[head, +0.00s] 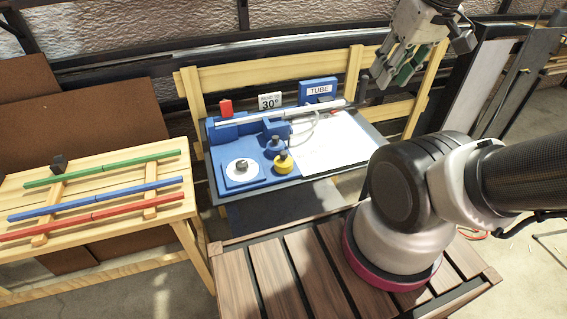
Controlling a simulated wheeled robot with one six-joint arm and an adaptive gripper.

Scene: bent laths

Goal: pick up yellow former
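The yellow former (283,163) is a short round piece with a dark knob on top. It sits upright at the front right of the blue bending fixture (226,134), on the grey bench. A blue former (274,146) with a dark knob stands just behind it. My gripper (393,82) hangs in the air at the upper right, well above and to the right of the yellow former. Its fingers point down and are apart, with nothing visible between them.
A white disc (242,169) with a dark knob lies left of the yellow former. A metal tube (300,110) runs along the fixture's back, near a 30° card (270,101) and a TUBE sign (319,90). Green, blue and red laths lie on the left wooden table (120,235).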

